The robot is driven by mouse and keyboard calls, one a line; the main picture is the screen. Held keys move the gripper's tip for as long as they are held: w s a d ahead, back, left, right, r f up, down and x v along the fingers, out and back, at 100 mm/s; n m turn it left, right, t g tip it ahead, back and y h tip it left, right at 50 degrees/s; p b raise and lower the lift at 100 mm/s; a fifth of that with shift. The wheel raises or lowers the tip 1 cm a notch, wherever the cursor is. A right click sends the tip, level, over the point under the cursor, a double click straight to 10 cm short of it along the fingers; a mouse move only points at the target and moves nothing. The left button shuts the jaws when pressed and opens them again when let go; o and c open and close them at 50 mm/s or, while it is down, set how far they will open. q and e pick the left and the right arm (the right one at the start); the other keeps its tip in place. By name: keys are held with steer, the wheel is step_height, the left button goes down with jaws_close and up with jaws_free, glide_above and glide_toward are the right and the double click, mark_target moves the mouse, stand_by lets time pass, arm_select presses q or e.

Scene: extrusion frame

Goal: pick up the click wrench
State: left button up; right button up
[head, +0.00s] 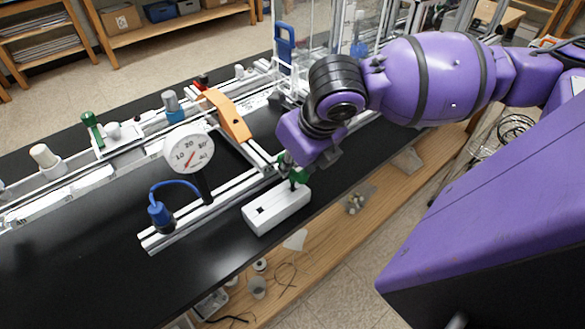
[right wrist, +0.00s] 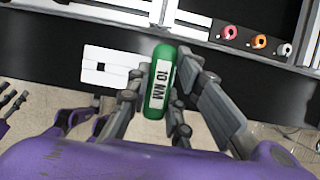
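The click wrench (right wrist: 159,82) has a green handle with a white "10 NM" label, seen close up in the right wrist view. In the head view, a small part of the green wrench (head: 299,174) shows below my right gripper, above a white block (head: 277,211) with a square hole. The wrench looks upright at the block's far end; whether its foot is inside is hard to see. My right gripper (right wrist: 160,72) has a finger on each side of the handle, with no clear gap at the tips. The left gripper does not show in the head view.
A dial gauge (head: 189,149) stands on the rails left of the block. The black tabletop (head: 95,275) is clear at the front left. A wooden lower shelf (head: 335,215) runs below the edge.

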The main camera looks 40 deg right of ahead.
jaws_close()
